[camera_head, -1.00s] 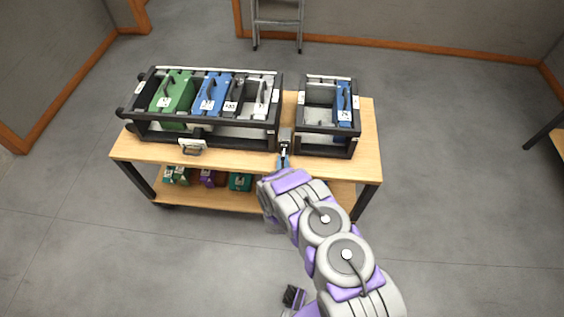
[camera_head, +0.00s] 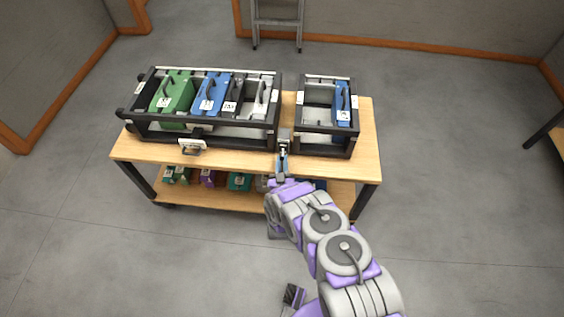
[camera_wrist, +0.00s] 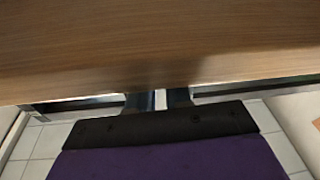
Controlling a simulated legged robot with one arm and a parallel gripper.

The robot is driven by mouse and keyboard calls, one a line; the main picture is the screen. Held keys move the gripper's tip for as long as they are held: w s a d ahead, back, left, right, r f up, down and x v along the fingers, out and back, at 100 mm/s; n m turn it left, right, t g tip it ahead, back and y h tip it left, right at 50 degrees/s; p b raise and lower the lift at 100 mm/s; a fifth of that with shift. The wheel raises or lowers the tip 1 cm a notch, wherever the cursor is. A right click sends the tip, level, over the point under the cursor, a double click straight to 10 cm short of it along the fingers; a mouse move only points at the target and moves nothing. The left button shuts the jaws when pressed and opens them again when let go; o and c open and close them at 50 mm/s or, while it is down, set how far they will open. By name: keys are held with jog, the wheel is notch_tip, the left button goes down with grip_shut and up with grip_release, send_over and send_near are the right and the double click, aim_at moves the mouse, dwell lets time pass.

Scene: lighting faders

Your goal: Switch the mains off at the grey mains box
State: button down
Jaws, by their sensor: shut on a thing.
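The grey mains box (camera_head: 284,135) stands on the wooden table between the two black racks. A small switch lever (camera_head: 283,149) shows at its front, partly hidden by my gripper. My gripper (camera_head: 282,158) is at the front of the box, over the table's front edge. In the wrist view my fingers (camera_wrist: 159,99) are close together with a narrow pale strip between them, beneath the table edge in the picture. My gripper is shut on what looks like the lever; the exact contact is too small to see.
The large rack (camera_head: 205,138) with green, blue, black and grey modules stands left of the box. The small rack (camera_head: 325,130) with a blue module (camera_head: 342,103) stands close on the right. More modules (camera_head: 238,182) lie on the lower shelf.

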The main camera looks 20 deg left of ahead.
jog(key=shift+a, duration=0.15)
jog(key=c, duration=1.1)
grip_release()
jog(key=shift+o, duration=0.2)
jog(key=v, duration=0.7)
jog(key=shift+s+f, duration=0.25)
jog(key=shift+s, duration=0.1)
